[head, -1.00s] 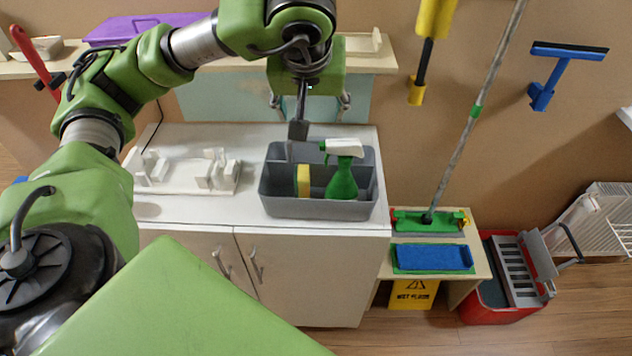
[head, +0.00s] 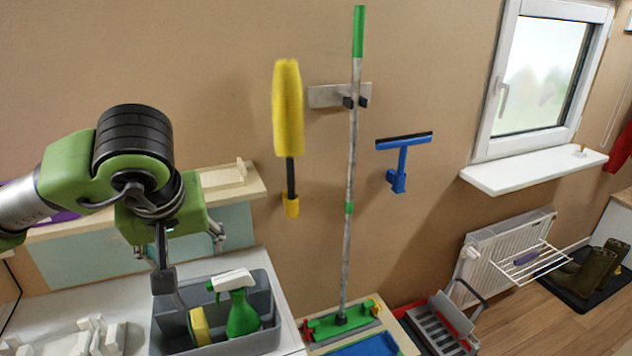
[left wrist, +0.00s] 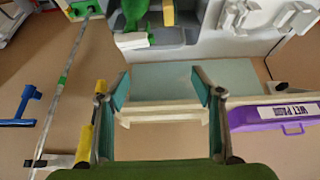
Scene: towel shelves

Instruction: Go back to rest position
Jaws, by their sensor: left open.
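My left gripper (head: 178,243) is at the left of the head view, above and behind the grey caddy (head: 268,338). Its two fingers are spread, with nothing between them. The left wrist view also shows these fingers (left wrist: 160,88) apart, with the pale blue-green panel (left wrist: 166,75) beyond them. The caddy stands on the white counter and holds a green spray bottle (head: 241,315) with a white head and a yellow sponge (head: 200,326). The caddy's upright grey handle (head: 163,278) shows just below the gripper. My right gripper is not in view.
A yellow duster (head: 288,110), a long-handled mop (head: 350,180) and a blue squeegee (head: 402,160) hang on the wall to the right. A purple case (left wrist: 272,118) shows in the left wrist view. A radiator (head: 500,255) stands below the window at right.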

